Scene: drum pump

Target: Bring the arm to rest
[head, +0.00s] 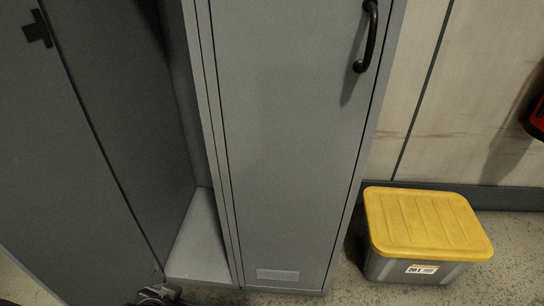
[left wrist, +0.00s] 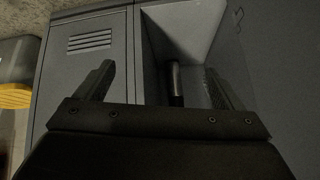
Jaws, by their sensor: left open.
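My left gripper (head: 155,295) shows only in part at the bottom edge of the head view, low in front of the open locker compartment (head: 200,245). In the left wrist view its two dark fingers (left wrist: 160,82) stand wide apart. A narrow dark upright rod with a paler upper part (left wrist: 175,85) shows between them; I cannot tell what it is or whether it touches anything. Nothing is seen clamped between the fingers. My right gripper is in neither view.
The grey locker door (head: 285,150) with a black handle (head: 368,40) is shut. A dark grey door (head: 70,150) stands open at the left. A grey box with a yellow lid (head: 425,222) sits on the floor at the right. A red thing (head: 537,120) is at the right edge.

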